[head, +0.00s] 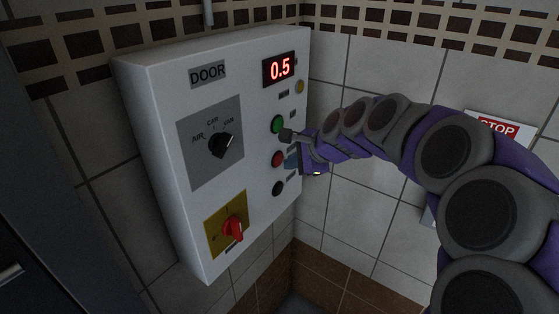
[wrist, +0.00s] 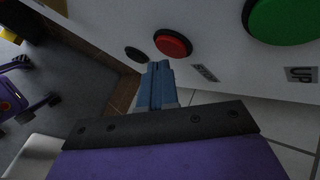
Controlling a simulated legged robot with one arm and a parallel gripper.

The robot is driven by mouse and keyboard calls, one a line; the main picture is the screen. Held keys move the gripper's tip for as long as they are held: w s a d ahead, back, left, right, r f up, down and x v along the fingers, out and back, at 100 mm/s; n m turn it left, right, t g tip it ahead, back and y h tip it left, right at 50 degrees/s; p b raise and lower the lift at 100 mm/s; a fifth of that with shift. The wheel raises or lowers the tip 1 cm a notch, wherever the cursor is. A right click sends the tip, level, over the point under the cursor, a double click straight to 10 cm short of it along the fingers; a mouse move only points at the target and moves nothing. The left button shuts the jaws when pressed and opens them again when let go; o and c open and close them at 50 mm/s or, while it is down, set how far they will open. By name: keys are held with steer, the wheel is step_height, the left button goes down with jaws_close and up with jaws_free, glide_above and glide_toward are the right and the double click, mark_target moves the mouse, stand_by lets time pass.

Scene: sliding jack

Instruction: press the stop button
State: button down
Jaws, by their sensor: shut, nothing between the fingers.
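The red button (head: 278,159) sits on the white control box, between the green button (head: 278,125) and a black button (head: 278,188). In the wrist view the red button (wrist: 173,43) is just beyond my gripper's fingertips, with a small label (wrist: 205,72) beside it that seems to read STOP. My gripper (wrist: 160,68) is shut and empty, its blue fingers together, the tips close to the red button's lower edge. In the head view my gripper (head: 290,161) is right beside the red button. I cannot tell whether they touch.
The white box (head: 160,110) carries a red display (head: 280,68) reading 0.5, a black selector knob (head: 222,143) and a red rotary switch (head: 233,229). A red STOP sign (head: 498,128) is on the tiled wall, partly behind my arm. A dark panel (head: 50,190) stands at left.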

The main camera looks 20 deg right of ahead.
steer(key=shift+s+d, duration=0.15)
steer(key=shift+s, duration=0.05)
steer(key=s, duration=0.1)
steer(key=s+d, duration=0.2)
steer(key=s, duration=0.1)
steer(key=shift+d, duration=0.25)
stand_by(0.3)
stand_by(0.6)
